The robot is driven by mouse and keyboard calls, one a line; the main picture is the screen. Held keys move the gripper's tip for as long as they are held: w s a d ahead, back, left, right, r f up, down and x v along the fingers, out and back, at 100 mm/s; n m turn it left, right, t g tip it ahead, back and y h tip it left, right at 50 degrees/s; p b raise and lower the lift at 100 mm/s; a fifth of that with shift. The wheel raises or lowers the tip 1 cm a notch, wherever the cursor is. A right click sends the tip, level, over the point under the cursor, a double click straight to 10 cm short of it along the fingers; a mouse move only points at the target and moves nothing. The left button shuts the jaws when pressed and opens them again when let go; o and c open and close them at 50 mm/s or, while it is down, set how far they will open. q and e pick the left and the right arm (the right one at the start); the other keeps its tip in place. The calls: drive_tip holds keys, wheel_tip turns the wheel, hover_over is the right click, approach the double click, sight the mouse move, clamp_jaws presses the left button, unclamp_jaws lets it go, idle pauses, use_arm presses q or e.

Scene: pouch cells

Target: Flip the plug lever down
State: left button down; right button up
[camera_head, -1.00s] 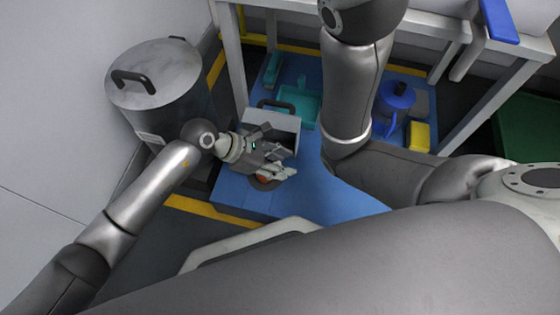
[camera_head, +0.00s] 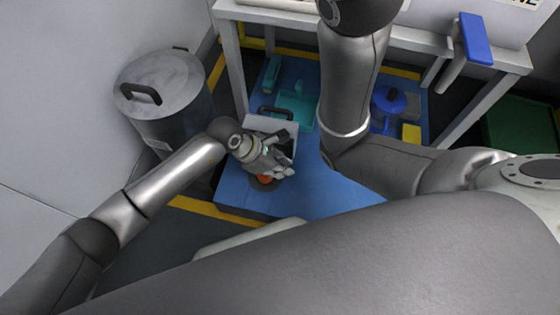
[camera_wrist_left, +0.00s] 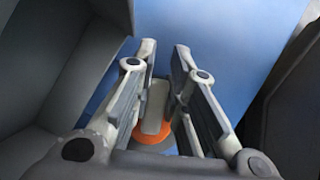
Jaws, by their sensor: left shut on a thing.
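The plug shows in the left wrist view as an orange round part (camera_wrist_left: 150,136) with a pale beige lever (camera_wrist_left: 155,105) on it. My left gripper (camera_wrist_left: 166,55) has its fingers on either side of the lever and is shut on it. In the head view my left gripper (camera_head: 283,165) is low over the blue surface, and only some of the orange part (camera_head: 265,180) shows below it. The lever is hidden there by the fingers. My right gripper is out of view.
A grey box with a dark handle (camera_head: 284,124) stands right beside the gripper on the blue surface (camera_head: 235,190). Behind are a teal tray (camera_head: 297,108), a blue round item (camera_head: 388,100) and a yellow block (camera_head: 411,133). A metal bin (camera_head: 170,105) stands left.

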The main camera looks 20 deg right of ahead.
use_arm(q)
drive_tip(key=c, duration=1.4)
unclamp_jaws()
drive_tip(key=v, duration=1.2)
